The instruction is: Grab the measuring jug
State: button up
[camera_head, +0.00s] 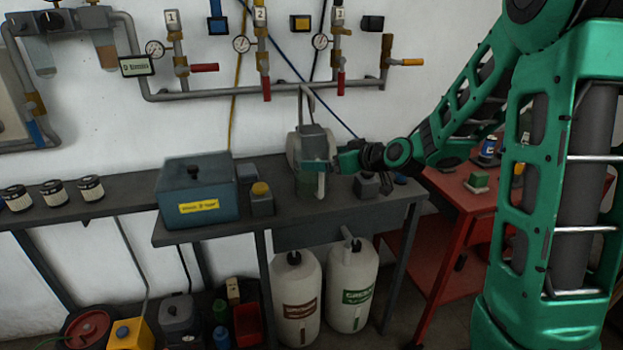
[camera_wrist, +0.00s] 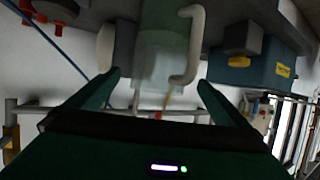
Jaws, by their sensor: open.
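The measuring jug (camera_head: 309,181) is a translucent, pale greenish vessel with a whitish handle. It stands on the dark grey bench in the head view, right of the blue box. In the wrist view the jug (camera_wrist: 162,58) fills the top middle, with its curved handle on its right. My gripper (camera_head: 345,160) is at the jug's right side in the head view. In the wrist view my gripper (camera_wrist: 160,84) is open, its two fingers spread to the left and right of the jug's outline. I cannot tell whether the fingertips touch the jug.
The blue box (camera_head: 197,190) and a yellow-capped container (camera_head: 261,199) stand left of the jug. A small grey container (camera_head: 367,186) sits right of it, below my gripper. Pipes and gauges (camera_head: 242,44) line the wall behind. A red trolley (camera_head: 468,200) stands at right.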

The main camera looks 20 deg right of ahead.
jog(key=shift+f+x, duration=0.1)
jog(key=shift+x, duration=1.7)
jog(key=shift+f+x, duration=0.15)
jog(key=shift+x, duration=1.65)
jog(key=shift+s+d, duration=0.1)
jog(key=c, duration=1.8)
jog(key=shift+r, duration=0.1)
jog(key=c, duration=0.3)
jog(key=shift+r, duration=0.1)
